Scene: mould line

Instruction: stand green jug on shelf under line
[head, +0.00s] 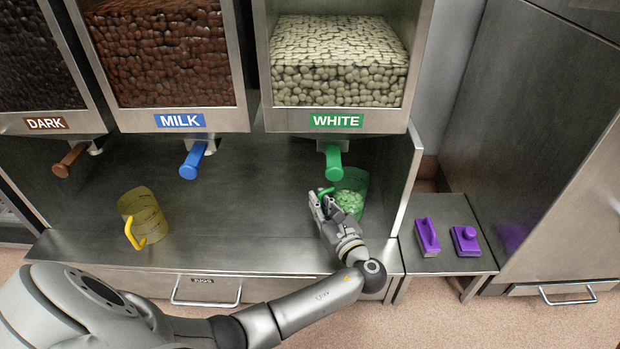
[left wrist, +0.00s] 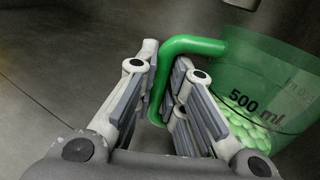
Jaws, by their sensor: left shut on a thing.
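A clear green jug (head: 352,190) stands under the green WHITE tap (head: 334,162), with pale green-looking pieces in its lower part. In the left wrist view the jug (left wrist: 270,85) carries a "500 ml" mark, and its green handle (left wrist: 195,46) passes between the fingers. My left gripper (head: 322,203) is shut on that handle, at the jug's left side. The left wrist view shows the fingers (left wrist: 158,95) on both sides of the handle. The jug is upright; its base is partly hidden by my gripper. The steel shelf (head: 250,225) runs under the dispensers. My right gripper is not in view.
A yellow jug (head: 146,215) stands on the shelf at the left. Blue (head: 193,160) and brown (head: 70,160) taps hang above. A side wall (head: 408,185) closes the shelf at the right. Two purple tools (head: 428,236) lie on a low side table. The shelf's middle is clear.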

